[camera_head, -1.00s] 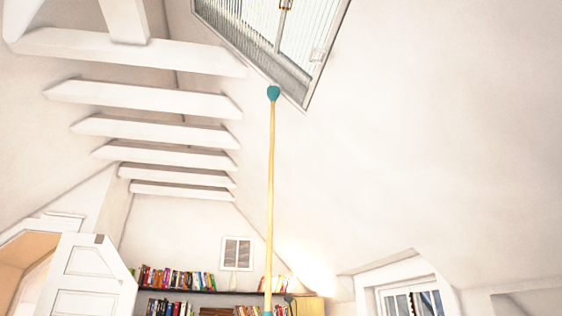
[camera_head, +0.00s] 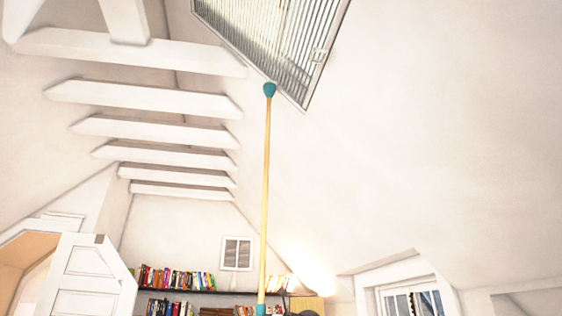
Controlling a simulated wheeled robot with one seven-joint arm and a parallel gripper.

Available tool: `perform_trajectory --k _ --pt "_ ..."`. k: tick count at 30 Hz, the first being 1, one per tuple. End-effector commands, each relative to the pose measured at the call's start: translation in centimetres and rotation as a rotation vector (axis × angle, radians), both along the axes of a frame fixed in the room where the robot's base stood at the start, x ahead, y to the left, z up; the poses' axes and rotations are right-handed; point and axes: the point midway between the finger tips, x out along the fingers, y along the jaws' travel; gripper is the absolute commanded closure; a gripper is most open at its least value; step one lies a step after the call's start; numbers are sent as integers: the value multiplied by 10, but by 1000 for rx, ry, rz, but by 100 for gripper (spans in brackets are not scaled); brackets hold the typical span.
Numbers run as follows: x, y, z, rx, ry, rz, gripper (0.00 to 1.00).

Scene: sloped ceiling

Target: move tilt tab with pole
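The pole (camera_head: 266,190) stands nearly upright in the middle of the head view. It has a pale wooden shaft, a rounded teal tip (camera_head: 269,90) and a teal section at the bottom edge. A small pale fitting (camera_head: 318,54) sits near the skylight's right side. I cannot make out a tilt tab for certain; the skylight's upper part is cut off. My gripper's fingers are not visible. A dark grey part shows at the bottom edge beside the pole.
White beams (camera_head: 150,126) cross the ceiling at the left. The plain sloped ceiling right of the pole is clear. Below are a bookshelf (camera_head: 180,291), an open white door (camera_head: 88,275) and a window (camera_head: 412,300).

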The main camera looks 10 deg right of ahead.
Motion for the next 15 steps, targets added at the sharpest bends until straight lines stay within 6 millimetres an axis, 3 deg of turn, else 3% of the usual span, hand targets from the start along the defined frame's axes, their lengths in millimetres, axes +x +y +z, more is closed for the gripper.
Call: perform_trajectory --k 6,15 --pt "1 9 10 -1 -2 -1 97" --pt "1 6 5 0 0 -1 97"
